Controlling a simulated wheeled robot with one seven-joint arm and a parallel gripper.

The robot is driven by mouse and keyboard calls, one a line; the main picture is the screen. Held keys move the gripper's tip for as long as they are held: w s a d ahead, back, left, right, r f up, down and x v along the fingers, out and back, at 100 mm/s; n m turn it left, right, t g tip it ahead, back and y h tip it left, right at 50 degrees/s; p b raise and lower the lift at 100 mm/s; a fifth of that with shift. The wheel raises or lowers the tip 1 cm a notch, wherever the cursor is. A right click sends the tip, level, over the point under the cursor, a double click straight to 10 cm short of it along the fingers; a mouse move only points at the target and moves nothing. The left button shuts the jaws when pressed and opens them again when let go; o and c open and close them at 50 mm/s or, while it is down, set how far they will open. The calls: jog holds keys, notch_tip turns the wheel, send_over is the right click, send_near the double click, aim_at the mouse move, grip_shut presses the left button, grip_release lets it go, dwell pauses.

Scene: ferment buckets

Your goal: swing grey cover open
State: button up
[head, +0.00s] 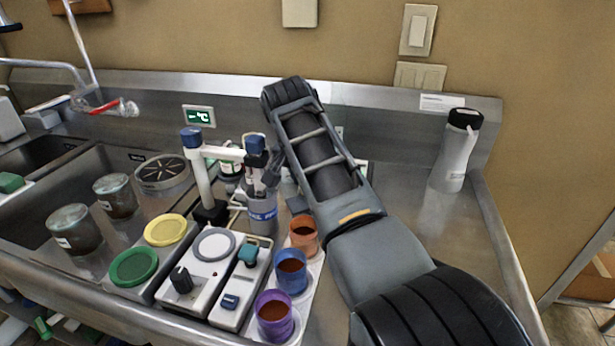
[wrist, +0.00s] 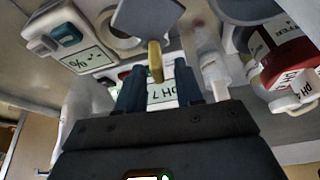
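A flat grey cover (wrist: 148,16) shows at the top of the wrist view, with a narrow yellow tab (wrist: 155,62) hanging from its edge. My gripper (wrist: 159,88) has its two dark blue fingers apart, one on each side of the tab's line. The tab looks near the fingertips, and I see no finger touching it. In the head view my gripper (head: 270,176) is low among the bottles and the stand, partly hidden by my arm. I cannot pick out the cover for sure in the head view.
A white stand (head: 203,175) and a grey bottle with a blue label (head: 262,213) stand close to my gripper. Orange (head: 304,236), blue (head: 291,270) and purple (head: 275,314) cups stand in front. A white bottle (head: 456,150) stands at right, with clear steel counter before it.

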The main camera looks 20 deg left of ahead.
jog(key=v, duration=0.7)
jog(key=shift+r+b, duration=0.3)
jog(key=shift+r, duration=0.05)
jog(key=shift+s, duration=0.15)
